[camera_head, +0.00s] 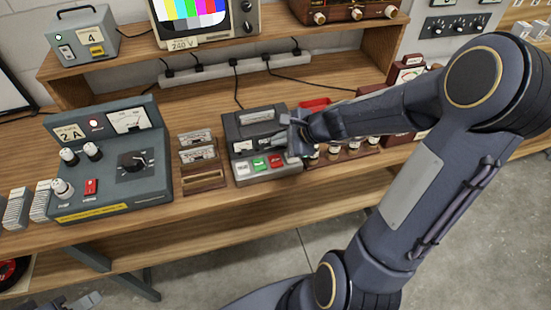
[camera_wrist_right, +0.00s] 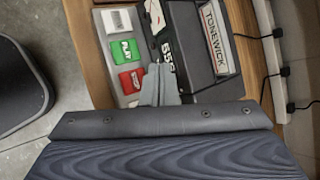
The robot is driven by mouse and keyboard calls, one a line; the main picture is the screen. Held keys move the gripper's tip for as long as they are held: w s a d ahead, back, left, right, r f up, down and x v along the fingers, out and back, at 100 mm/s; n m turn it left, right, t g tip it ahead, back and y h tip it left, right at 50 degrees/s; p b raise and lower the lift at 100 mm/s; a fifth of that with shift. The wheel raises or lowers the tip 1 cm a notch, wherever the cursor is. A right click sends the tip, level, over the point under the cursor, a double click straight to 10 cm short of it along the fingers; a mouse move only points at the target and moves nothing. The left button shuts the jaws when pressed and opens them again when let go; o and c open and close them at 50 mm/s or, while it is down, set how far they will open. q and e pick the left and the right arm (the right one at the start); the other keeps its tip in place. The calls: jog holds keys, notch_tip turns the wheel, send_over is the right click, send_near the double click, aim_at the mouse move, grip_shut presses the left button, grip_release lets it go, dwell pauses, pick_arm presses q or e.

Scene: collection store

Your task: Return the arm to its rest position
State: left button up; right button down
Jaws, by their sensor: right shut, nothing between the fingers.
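My right arm (camera_head: 405,190) reaches in from the right over the wooden bench. Its gripper (camera_head: 279,143) is shut and empty, just over the dark cassette recorder (camera_head: 240,132) with white, green and red keys. In the right wrist view the closed fingertips (camera_wrist_right: 160,85) lie over the recorder (camera_wrist_right: 205,45), beside its green key (camera_wrist_right: 124,50) and red key (camera_wrist_right: 131,80). I cannot tell if they touch it. A small grey part of my left gripper (camera_head: 80,302) shows at the bottom left edge; its jaws cannot be made out.
A grey control unit (camera_head: 110,165) with knobs stands left of the recorder. A wooden rack (camera_head: 200,180) holding cassettes sits between them. A power strip (camera_head: 225,70) with cables runs behind. A shelf with a television (camera_head: 205,20) is above. Bottles and a red object stand near my right forearm.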

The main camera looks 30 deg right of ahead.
dwell(0.4)
jog(key=s+a+r+n+y, duration=0.1)
jog(key=s+a+r+n, duration=0.3)
jog(key=r+n, duration=0.1)
jog(key=s+a+r+n+g, duration=0.1)
jog(key=s+a+n, duration=0.1)
jog(key=s+n, duration=0.5)
jog(key=s+a+r+n+g+h, duration=0.1)
jog(key=s+a+n, duration=0.1)
jog(key=s+n, duration=0.5)
jog(key=s, duration=0.3)
jog(key=shift+r+n+g+h, duration=0.3)
jog(key=shift+n, duration=0.1)
jog(key=shift+s, duration=0.1)
